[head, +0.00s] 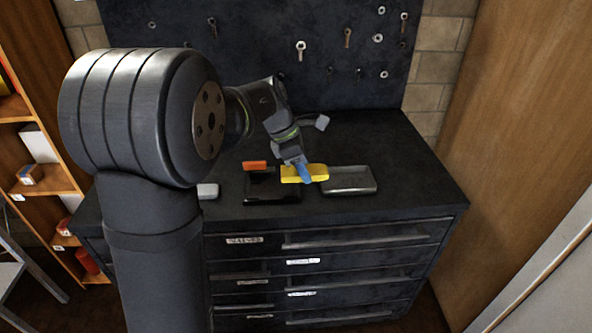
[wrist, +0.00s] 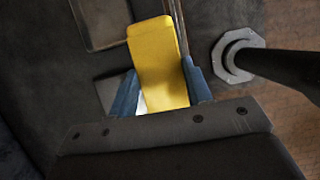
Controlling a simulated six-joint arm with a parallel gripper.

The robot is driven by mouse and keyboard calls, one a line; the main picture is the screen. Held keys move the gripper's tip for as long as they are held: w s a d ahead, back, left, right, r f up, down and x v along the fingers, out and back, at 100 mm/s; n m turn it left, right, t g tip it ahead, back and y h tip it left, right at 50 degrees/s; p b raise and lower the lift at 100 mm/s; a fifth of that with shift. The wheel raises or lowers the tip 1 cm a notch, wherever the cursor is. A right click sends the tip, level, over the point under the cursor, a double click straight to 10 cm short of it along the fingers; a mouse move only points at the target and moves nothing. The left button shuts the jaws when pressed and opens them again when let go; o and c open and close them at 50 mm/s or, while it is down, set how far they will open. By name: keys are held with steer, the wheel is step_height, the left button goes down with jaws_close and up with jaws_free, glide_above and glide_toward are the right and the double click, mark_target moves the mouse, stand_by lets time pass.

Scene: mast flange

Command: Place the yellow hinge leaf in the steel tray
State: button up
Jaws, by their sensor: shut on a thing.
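The yellow hinge leaf (head: 291,174) is held in my gripper (head: 305,174). In the wrist view the leaf (wrist: 158,58) sticks out from between the two blue fingers of my gripper (wrist: 160,90). The steel tray (head: 349,181) lies on the cabinet top just right of the leaf in the head view. The leaf's right end meets the tray's left side in the picture; its height above the surface is hard to tell. No thing shows inside the tray.
A black tray (head: 271,186) lies left of the steel tray, with an orange piece (head: 255,165) behind it. A pale grey block (head: 208,190) is farther left. A dark pegboard (head: 330,50) with hanging tools stands behind. The cabinet top (head: 400,150) is clear at right.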

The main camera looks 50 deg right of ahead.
steer(key=s+d+f, duration=0.1)
steer(key=s+d, duration=1.3)
glide_above(349, 183)
steer(key=a, duration=0.1)
steer(key=f, duration=0.4)
steer(key=w+f, duration=0.1)
steer(key=f, duration=0.2)
steer(key=shift+f, duration=2.1)
steer(key=shift+f, duration=0.15)
steer(key=o, duration=1.3)
steer(key=v, duration=1.2)
